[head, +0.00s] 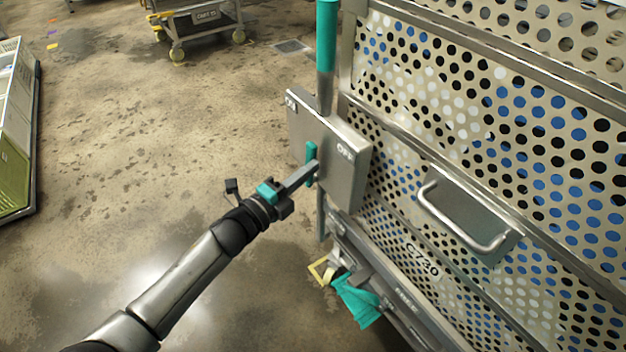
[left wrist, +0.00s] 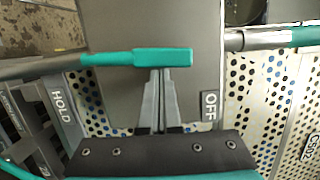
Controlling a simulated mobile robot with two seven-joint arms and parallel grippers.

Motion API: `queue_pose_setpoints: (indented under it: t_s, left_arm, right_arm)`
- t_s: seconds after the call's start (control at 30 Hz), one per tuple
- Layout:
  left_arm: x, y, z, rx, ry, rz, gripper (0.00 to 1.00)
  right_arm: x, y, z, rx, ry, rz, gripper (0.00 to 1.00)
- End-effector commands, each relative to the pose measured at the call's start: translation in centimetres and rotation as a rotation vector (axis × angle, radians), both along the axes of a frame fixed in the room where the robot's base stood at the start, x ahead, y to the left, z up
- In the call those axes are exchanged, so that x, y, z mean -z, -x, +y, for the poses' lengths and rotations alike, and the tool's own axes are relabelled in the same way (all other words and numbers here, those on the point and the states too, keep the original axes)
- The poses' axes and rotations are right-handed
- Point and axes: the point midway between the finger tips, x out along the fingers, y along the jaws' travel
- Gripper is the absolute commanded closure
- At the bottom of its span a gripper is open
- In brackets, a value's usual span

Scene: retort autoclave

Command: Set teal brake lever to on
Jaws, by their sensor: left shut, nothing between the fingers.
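The teal brake lever (head: 311,150) stands in front of a grey plate (head: 345,180) on the side of a perforated metal cart. The plate is marked ON at its upper left and OFF at its right, and the lever's teal part shows nearer OFF. My left gripper (head: 314,166) is shut and empty, with its fingertips at the lever. In the left wrist view the lever (left wrist: 160,57) crosses just beyond the closed fingertips (left wrist: 158,72). I cannot tell whether they touch. My right gripper is not in view.
The cart (head: 400,140) fills the right side, with a metal handle (head: 465,225) and a teal-gripped post (head: 326,40). A teal flap (head: 357,300) hangs low on it. A HOLD label (left wrist: 62,105) shows in the wrist view. Open floor (head: 150,150) lies left.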

Motion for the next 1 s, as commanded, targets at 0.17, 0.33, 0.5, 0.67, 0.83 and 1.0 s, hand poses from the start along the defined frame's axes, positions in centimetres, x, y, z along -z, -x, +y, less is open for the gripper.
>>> queue_pose_setpoints:
  t_s: [0.17,0.33,0.5,0.67,0.83,1.0]
  left_arm:
    - [-0.7,-1.0,0.6,-0.002,0.06,0.086,1.0]
    - [-0.9,-1.7,1.2,-0.002,0.12,0.167,1.0]
    - [-1.0,-2.5,1.7,-0.002,0.181,0.252,1.0]
    - [-1.0,-3.3,2.2,-0.001,0.244,0.338,1.0]
    - [-0.8,-4.2,3.0,-0.002,0.319,0.442,1.0]
    - [-0.4,-4.9,3.4,-0.002,0.37,0.51,1.0]
  right_arm:
    - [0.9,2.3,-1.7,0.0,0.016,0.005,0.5]
    - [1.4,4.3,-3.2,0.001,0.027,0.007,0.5]
    - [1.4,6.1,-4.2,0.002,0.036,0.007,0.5]
    - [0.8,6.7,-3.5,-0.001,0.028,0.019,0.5]
    - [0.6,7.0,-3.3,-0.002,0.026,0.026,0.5]
    - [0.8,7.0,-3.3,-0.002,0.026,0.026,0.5]
